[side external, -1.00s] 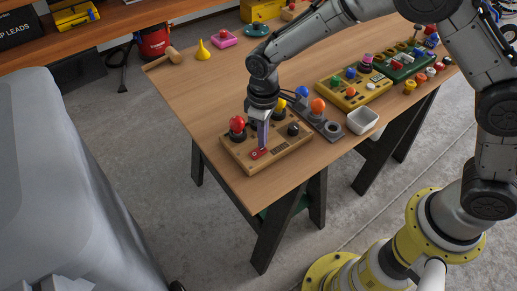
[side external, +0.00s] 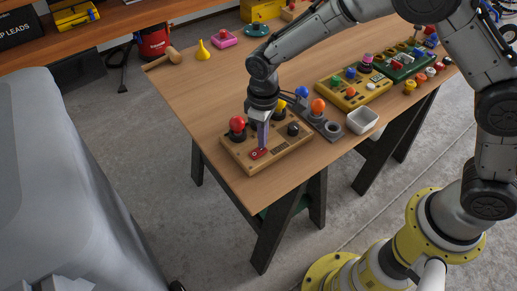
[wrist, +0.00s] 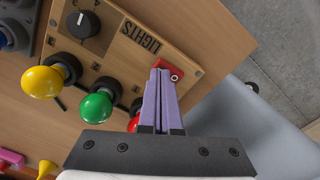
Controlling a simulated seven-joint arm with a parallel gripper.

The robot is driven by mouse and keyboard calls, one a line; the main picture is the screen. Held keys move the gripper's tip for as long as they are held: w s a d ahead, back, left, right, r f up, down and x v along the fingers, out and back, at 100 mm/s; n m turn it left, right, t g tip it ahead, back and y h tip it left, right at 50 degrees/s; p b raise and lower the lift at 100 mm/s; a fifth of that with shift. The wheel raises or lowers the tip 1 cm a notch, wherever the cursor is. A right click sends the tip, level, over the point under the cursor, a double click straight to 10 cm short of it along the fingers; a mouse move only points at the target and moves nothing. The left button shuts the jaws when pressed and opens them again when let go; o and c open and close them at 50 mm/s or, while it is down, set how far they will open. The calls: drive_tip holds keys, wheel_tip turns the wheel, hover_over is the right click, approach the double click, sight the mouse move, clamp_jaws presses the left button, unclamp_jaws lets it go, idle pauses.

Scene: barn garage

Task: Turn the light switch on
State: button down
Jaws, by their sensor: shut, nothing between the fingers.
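The light switch is a red rocker (wrist: 170,72) on a wooden panel marked LIGHTS; it also shows at the panel's near edge in the side view (side external: 258,153). The wooden panel (side external: 274,160) carries a red bulb (side external: 237,124), a yellow bulb (wrist: 42,82), a green bulb (wrist: 96,107) and a black dial (wrist: 81,31). My gripper (wrist: 160,76) is shut and empty, with its purple fingers pointing at the switch. The fingertips are at the rocker and cover part of it. I cannot tell whether they press it. No bulb clearly looks lit.
A grey panel with an orange ball (side external: 318,106) stands right of the wooden panel, with a white bin (side external: 362,120) beyond it. A yellow panel (side external: 350,92) and a green one stand farther right.

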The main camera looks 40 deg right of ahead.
drive_tip(key=shift+f, duration=0.85)
idle(0.4)
drive_tip(key=shift+r, duration=3.55)
